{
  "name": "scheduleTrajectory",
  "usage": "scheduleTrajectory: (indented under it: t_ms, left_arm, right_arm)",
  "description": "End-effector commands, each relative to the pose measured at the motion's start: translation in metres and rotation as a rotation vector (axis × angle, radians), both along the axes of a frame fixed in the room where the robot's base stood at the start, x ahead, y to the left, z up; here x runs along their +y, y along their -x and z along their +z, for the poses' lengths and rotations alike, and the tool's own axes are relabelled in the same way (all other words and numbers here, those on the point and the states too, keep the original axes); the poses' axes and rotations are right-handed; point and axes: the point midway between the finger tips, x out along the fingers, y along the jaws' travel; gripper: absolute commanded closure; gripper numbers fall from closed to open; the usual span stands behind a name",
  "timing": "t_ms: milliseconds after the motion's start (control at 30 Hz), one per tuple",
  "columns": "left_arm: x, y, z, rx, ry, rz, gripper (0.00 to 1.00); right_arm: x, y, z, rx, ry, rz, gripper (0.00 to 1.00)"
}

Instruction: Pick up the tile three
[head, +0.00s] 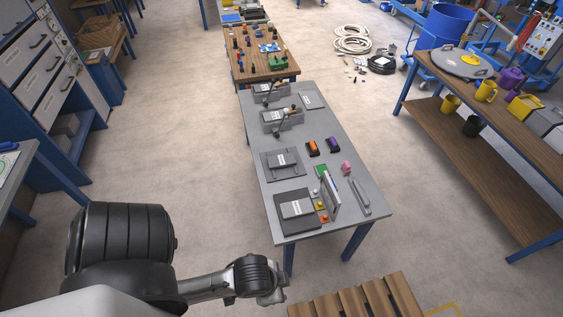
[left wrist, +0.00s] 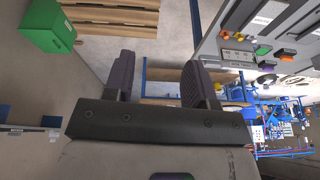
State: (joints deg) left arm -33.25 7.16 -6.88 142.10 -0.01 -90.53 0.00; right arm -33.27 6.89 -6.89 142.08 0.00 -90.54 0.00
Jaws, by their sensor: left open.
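Several small coloured tiles (head: 321,206) lie in a row near the front of the grey table, beside a grey panel with a white label. No number can be read on them, so I cannot tell which is tile three. My left gripper (head: 272,291) is off the table's front-left corner, well short of the tiles, above the floor. In the left wrist view, my left gripper (left wrist: 160,80) has its two dark fingers apart with nothing between them. Small coloured pieces (left wrist: 263,50) show on the grey table at the upper right there. My right gripper is not in view.
The grey table (head: 272,206) also carries labelled panels, a thin upright board (head: 331,195), a pink piece (head: 346,167) and orange and purple blocks. A wooden pallet (head: 362,300) lies on the floor in front. A green box (left wrist: 48,30) shows in the wrist view.

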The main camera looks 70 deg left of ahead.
Motion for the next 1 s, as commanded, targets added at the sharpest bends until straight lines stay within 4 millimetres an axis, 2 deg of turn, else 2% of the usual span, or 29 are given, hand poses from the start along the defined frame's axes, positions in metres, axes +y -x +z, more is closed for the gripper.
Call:
scheduleTrajectory:
  t_ms: [67,500,733,867,967,1000]
  left_arm:
    - [-0.001,0.0,0.0,-0.001,0.003,0.002,0.41]
    - [-0.003,0.0,0.0,0.0,0.011,0.007,0.0]
    - [0.0,-0.002,-0.002,-0.006,0.0,-0.001,0.0]
    - [0.0,-0.028,-0.009,-0.068,0.001,0.001,0.0]
    - [0.004,-0.067,-0.015,-0.171,-0.014,-0.007,0.0]
    - [0.007,-0.086,-0.015,-0.223,-0.028,-0.014,0.0]
  right_arm:
    - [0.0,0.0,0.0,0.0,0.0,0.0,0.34]
    - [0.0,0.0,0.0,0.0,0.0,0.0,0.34]
    - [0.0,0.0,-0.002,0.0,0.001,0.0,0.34]
    - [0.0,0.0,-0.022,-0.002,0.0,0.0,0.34]
    - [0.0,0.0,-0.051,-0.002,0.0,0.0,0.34]
    - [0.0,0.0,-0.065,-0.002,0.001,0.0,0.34]
